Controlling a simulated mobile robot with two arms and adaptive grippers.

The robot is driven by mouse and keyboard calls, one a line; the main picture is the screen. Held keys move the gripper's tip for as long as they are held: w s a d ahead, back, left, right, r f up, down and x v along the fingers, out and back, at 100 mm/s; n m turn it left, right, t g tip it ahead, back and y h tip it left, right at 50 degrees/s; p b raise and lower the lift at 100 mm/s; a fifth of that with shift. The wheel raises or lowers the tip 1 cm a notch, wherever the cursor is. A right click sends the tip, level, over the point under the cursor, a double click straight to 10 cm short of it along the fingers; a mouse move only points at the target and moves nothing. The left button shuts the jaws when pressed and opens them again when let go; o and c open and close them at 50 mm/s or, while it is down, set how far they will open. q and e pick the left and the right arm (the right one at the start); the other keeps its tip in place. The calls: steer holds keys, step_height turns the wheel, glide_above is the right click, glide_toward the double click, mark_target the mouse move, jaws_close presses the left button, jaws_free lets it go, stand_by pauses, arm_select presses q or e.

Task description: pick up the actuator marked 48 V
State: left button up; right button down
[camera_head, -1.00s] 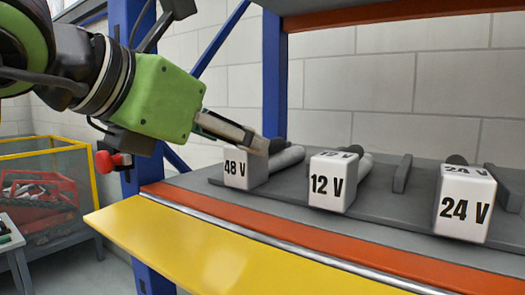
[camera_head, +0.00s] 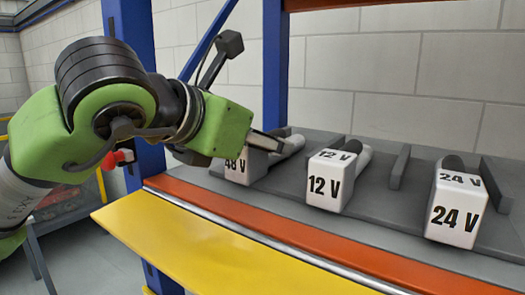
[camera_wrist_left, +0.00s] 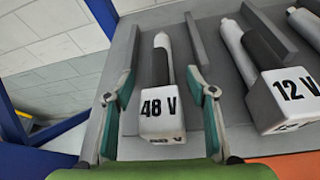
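The actuator marked 48 V (camera_head: 236,172) lies on the grey shelf board at the left of the row, with a white block end and a grey rod behind it. Its label is partly hidden by my left gripper (camera_head: 268,141) in the head view. In the left wrist view the 48 V actuator (camera_wrist_left: 162,116) lies between the two fingers of my left gripper (camera_wrist_left: 161,96). The fingers are open, one on each side, with gaps showing. My right gripper is in neither view.
The 12 V actuator (camera_head: 328,184) lies to the right, and the 24 V actuator (camera_head: 455,212) farther right. Low grey dividers (camera_head: 399,167) stand on the board. A blue post (camera_head: 274,75) rises behind my gripper. A yellow ledge (camera_head: 215,245) runs along the front.

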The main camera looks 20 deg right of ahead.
arm_select(q)
jaws_close()
steer(key=shift+r, duration=0.15)
